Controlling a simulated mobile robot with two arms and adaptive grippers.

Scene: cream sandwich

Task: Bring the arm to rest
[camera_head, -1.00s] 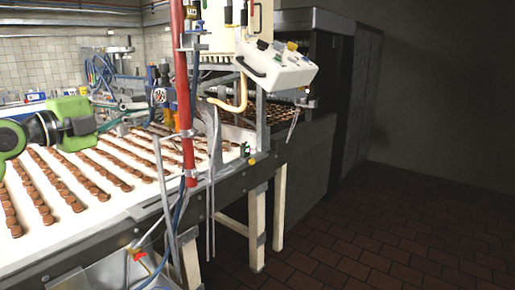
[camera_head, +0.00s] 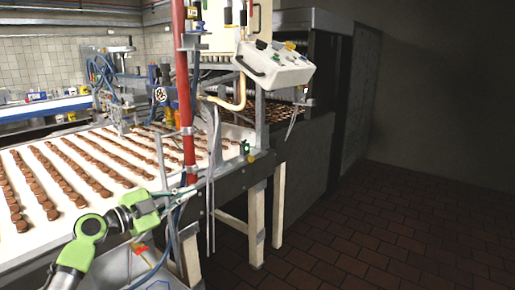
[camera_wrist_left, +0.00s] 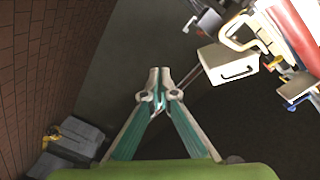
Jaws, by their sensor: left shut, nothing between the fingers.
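My left arm comes in from the lower left in the head view, with green and dark grey links. Its gripper (camera_head: 186,191) is in front of the conveyor's near side, close to the red post in the picture. In the left wrist view the gripper (camera_wrist_left: 160,76) shows its two pale fingertips together, with nothing between them. My right gripper is in neither view.
The white conveyor belt (camera_head: 90,150) carries rows of brown cookies. A red post (camera_head: 183,95) and a white control box (camera_head: 274,64) stand at the machine. The brown tiled floor (camera_head: 400,235) at the right is clear.

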